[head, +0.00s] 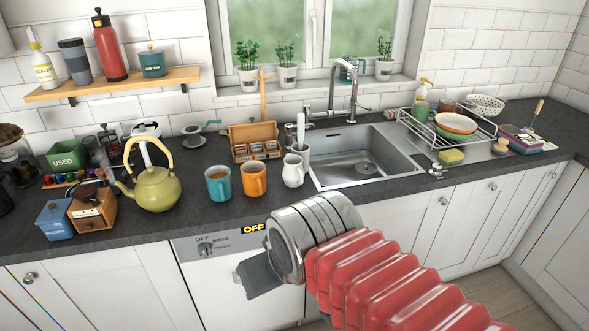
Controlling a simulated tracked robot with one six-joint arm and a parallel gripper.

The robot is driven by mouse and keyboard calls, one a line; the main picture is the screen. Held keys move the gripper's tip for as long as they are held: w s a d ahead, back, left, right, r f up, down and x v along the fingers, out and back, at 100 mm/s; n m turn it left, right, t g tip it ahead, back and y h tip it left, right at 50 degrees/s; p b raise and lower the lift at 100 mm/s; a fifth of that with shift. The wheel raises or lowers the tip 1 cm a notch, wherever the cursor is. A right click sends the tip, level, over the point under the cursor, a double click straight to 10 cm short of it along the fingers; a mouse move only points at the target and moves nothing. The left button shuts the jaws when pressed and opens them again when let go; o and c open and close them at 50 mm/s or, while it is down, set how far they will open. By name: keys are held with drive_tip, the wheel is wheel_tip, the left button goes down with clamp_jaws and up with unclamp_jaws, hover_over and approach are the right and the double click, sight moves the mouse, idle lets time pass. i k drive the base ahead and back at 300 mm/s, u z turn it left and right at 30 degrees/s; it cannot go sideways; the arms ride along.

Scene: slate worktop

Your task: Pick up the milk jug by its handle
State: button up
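The milk jug (292,171) is a small white jug standing upright on the slate worktop, left of the sink and right of the orange mug. Its handle is too small to make out clearly. My gripper (262,276) is in the lower middle, in front of the cabinet fronts and below the worktop edge, at the end of my red ribbed arm. It is apart from the jug. Its dark grey fingers are seen from an angle that does not show whether they are open or shut. I see nothing held in it.
An orange mug (254,178) and a teal mug (218,183) stand just left of the jug. A green kettle (157,188) is further left. A wooden tea box (243,151) stands behind. The sink (386,170) lies right. Bare worktop shows in front of the jug.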

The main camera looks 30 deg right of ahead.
sight(293, 174)
drive_tip(key=i, duration=0.9)
drive_tip(key=u, duration=0.05)
